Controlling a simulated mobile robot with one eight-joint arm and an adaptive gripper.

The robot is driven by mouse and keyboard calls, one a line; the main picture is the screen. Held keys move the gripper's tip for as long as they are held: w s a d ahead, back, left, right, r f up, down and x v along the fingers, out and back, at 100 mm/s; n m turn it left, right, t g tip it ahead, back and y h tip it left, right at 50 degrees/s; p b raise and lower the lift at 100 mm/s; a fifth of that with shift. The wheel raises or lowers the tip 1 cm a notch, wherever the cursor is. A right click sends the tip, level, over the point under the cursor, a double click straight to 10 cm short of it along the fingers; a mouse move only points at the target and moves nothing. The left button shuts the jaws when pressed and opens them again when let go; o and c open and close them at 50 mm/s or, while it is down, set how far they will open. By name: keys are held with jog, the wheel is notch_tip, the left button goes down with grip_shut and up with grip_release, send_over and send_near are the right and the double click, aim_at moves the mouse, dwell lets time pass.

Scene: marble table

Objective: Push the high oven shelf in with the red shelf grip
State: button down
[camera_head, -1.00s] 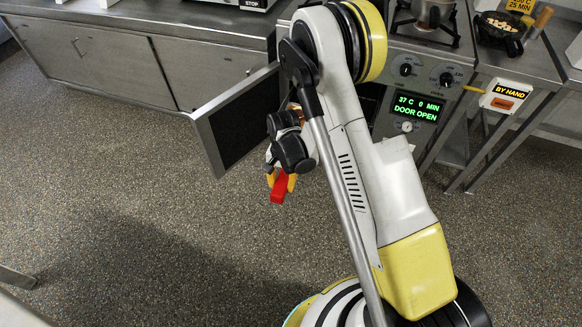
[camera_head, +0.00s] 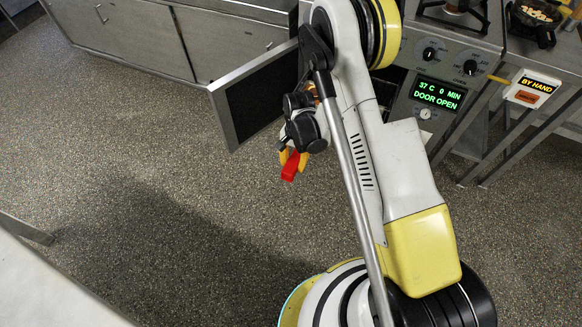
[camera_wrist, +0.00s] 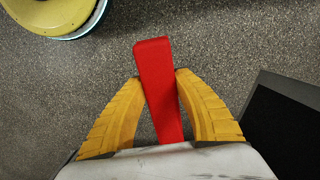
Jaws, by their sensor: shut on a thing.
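My gripper (camera_head: 291,160) hangs over the open floor in front of the oven. Its yellow fingers are shut on the red shelf grip (camera_head: 291,170). In the wrist view the red shelf grip (camera_wrist: 160,85) sits between both fingers of my gripper (camera_wrist: 160,90), tilted slightly, its end sticking out past the fingertips. The oven door (camera_head: 258,98) stands open to the left of my arm. The oven front (camera_head: 440,60) shows a green display (camera_head: 437,95) reading 37 C, 0 MIN, DOOR OPEN. The oven's inside and its high shelf are hidden behind my arm.
Steel cabinets (camera_head: 150,35) line the back left. A steel stand (camera_head: 545,70) with a BY HAND sign (camera_head: 533,88) and a pan (camera_head: 535,22) is right of the oven. A pale surface edge (camera_head: 45,285) is at lower left. The floor (camera_head: 150,150) between is clear.

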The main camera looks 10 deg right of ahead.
jog(key=shift+w+d, duration=0.9)
jog(key=shift+w, duration=0.35)
jog(key=shift+w+d, duration=0.9)
jog(key=shift+w, duration=0.3)
jog(key=shift+w+d+f, duration=0.2)
jog(key=shift+w+f, duration=0.1)
jog(key=shift+f, duration=1.25)
jog(key=shift+w+d, duration=1.15)
jog(key=shift+w, duration=0.45)
jog(key=shift+w+d, duration=1.2)
jog(key=shift+w, duration=0.45)
jog(key=shift+w+d, duration=1.15)
jog(key=shift+w, duration=0.45)
jog(key=shift+w+d, duration=0.1)
